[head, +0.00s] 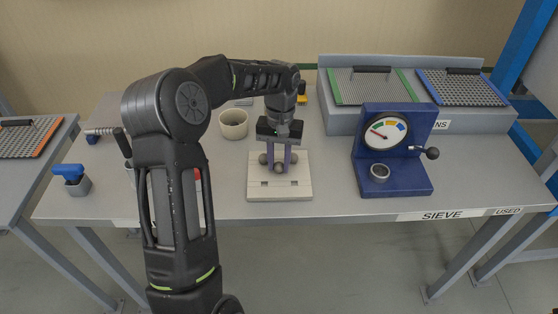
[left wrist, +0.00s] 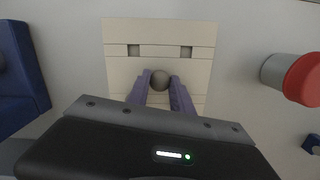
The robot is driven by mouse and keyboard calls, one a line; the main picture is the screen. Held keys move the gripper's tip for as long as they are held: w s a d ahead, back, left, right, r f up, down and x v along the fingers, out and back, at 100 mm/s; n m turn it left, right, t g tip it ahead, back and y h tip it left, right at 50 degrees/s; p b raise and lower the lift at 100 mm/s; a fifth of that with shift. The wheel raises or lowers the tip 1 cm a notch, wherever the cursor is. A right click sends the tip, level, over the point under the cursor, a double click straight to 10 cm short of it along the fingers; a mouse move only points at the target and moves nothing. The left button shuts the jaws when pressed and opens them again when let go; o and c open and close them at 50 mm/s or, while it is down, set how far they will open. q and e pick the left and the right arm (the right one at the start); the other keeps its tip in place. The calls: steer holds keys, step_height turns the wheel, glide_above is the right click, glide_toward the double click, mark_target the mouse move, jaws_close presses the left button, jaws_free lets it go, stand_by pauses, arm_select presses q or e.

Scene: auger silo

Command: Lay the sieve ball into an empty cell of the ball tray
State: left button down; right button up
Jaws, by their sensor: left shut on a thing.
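The ball tray (head: 256,190) is a pale cream block on the table; it also shows in the left wrist view (left wrist: 117,70). My left gripper (head: 279,165) points down over its middle, its purple fingers shut on the grey sieve ball (left wrist: 160,80). The ball sits between the fingertips, over or at the tray's centre; I cannot tell whether it touches the tray. Two square cells in the tray's front part look empty, one on the left (head: 264,184) and one on the right. Grey round shapes show beside the fingers in the head view, partly hidden. My right gripper is not in view.
A blue gauge stand (head: 395,150) with a side lever and a metal cup stands right of the tray. A cream pot (head: 233,124) is behind left. A red-topped container (left wrist: 302,80) stands beside the tray. Sieves (head: 372,86) lie on the raised shelf at back right.

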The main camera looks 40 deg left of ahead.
arm_select(q)
steer(key=shift+f, duration=0.15)
steer(key=c, duration=1.1)
jaws_free()
